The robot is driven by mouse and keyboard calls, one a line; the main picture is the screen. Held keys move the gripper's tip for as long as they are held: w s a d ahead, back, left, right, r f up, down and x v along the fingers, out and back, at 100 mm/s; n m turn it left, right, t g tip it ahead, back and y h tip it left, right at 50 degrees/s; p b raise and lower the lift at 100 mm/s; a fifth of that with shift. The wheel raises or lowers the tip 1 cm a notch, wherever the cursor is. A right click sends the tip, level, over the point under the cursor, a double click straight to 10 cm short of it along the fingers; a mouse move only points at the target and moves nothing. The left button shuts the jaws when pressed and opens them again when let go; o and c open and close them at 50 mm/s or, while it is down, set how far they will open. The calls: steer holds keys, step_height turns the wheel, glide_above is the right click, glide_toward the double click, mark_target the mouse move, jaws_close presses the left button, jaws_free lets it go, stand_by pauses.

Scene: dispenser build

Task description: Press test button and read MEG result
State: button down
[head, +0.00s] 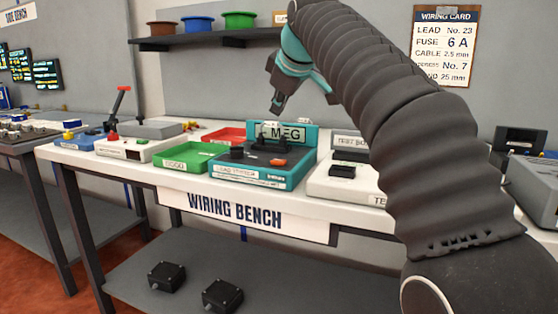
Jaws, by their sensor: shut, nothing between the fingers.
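A teal tester box (290,178) stands on the wiring bench with an upright back panel (307,134) marked MEG. An orange-red button (278,162) and a black knob (237,153) are on its top. A dark part lies in front of the panel, and a small pale piece covers some of the label. No reading is legible at this size. My gripper (277,104) points down, shut and empty, above the MEG panel and apart from it. My arm comes in from the right and hides part of the bench.
A white test box (348,188) with a black part on top stands to the right. A green tray (190,158) and a red tray (224,136) are to the left. A shelf (210,38) with coloured bowls and a wiring card (445,45) are on the wall behind.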

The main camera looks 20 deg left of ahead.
steer(key=b, duration=0.2)
glide_above(279, 161)
step_height(279, 161, down, 7)
steer(key=shift+f, duration=0.1)
steer(key=shift+f+b, duration=0.45)
steer(key=shift+f, duration=0.35)
steer(key=shift+f, duration=0.1)
stand_by(1.1)
steer(key=shift+f, duration=0.3)
steer(key=shift+f+b, duration=0.5)
stand_by(0.7)
steer(key=shift+r, duration=0.1)
steer(key=shift+r+p, duration=0.8)
steer(key=shift+p, duration=0.15)
steer(key=shift+r, duration=0.1)
